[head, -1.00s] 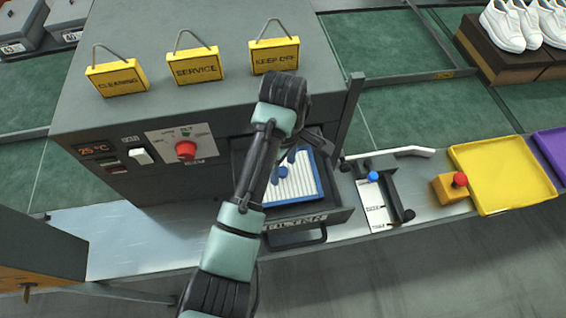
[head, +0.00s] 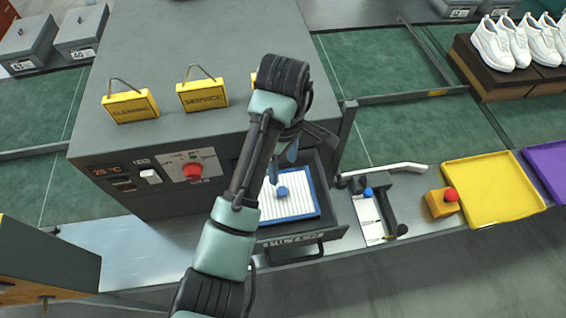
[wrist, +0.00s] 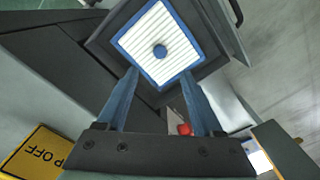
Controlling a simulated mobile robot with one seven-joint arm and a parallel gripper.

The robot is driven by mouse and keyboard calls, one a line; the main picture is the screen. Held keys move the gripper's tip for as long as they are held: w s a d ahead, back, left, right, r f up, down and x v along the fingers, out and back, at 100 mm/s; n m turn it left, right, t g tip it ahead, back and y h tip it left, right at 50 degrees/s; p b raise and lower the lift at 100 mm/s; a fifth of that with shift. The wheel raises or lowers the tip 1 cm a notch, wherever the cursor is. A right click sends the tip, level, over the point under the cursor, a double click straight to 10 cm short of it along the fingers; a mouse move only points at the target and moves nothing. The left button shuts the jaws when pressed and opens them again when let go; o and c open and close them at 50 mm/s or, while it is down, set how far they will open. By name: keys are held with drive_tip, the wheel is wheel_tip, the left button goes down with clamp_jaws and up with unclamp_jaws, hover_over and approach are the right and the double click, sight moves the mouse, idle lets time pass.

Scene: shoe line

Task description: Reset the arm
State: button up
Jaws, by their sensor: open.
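My gripper (head: 283,163) is open and empty above the pulled-out drawer, its blue fingers pointing down; in the wrist view the two fingers (wrist: 161,92) stand wide apart. Below them a white ribbed filter (head: 300,206) with a blue frame and a blue knob (head: 282,192) lies in the drawer (head: 335,215). The filter also shows in the wrist view (wrist: 182,62), beyond the fingertips and apart from them. My arm covers part of the drawer's left side and part of the machine front in the head view.
The grey machine (head: 225,45) carries yellow signs, among them SERVICE (head: 202,95); my arm hides most of one. A red knob (head: 193,172) is on its front. To the right are a blue-knobbed lever device (head: 378,205), a red button (head: 451,195) and a yellow tray (head: 490,190).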

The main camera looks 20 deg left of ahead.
drive_tip(key=shift+r+p, duration=0.75)
drive_tip(key=shift+r, duration=0.6)
